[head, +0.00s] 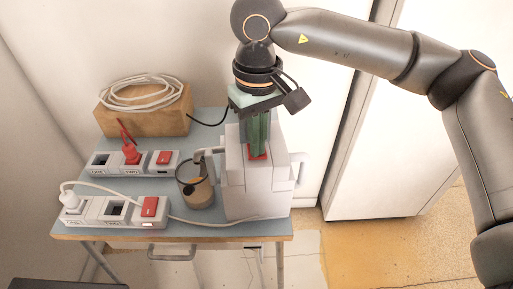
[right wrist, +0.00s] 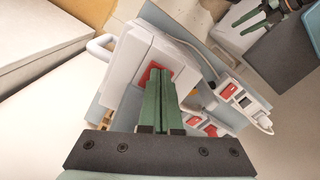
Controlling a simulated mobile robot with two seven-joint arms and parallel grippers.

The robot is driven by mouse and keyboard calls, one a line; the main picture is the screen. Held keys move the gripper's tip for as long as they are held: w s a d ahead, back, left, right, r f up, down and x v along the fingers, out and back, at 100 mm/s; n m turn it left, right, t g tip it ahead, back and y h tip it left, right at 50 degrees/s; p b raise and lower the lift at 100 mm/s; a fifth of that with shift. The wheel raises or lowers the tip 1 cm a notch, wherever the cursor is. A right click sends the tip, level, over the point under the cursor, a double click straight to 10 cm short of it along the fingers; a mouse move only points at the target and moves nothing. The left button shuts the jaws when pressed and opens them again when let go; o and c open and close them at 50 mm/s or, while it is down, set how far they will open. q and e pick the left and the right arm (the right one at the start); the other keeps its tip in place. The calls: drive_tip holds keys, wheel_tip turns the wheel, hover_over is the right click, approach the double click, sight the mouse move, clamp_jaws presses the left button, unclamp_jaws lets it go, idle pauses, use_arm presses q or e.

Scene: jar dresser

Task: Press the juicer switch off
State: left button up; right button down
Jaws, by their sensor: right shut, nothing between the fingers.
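The juicer (head: 255,195) is a white, boxy machine at the right end of the small table. Its red switch (head: 258,157) is on top; it also shows in the right wrist view (right wrist: 150,75), partly hidden by my fingers. My right gripper (head: 257,152) points down with its green fingers shut and empty, the tips at the switch. I cannot tell whether they touch it. The right wrist view also shows these fingers (right wrist: 160,78) over the switch. My left gripper (right wrist: 262,14) shows small at the top right of that view; its opening is unclear.
A glass jug (head: 196,190) stands left of the juicer, below its spout. Two power strips with red switches (head: 163,158) (head: 150,206) lie on the table's left side. A wooden block (head: 145,115) with coiled white cable stands behind. The floor to the right (head: 375,255) is clear.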

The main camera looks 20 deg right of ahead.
drive_tip(key=shift+f, duration=0.2)
drive_tip(key=shift+r, duration=0.2)
drive_tip(key=shift+r+p, duration=2.35)
drive_tip(key=shift+r, duration=1.05)
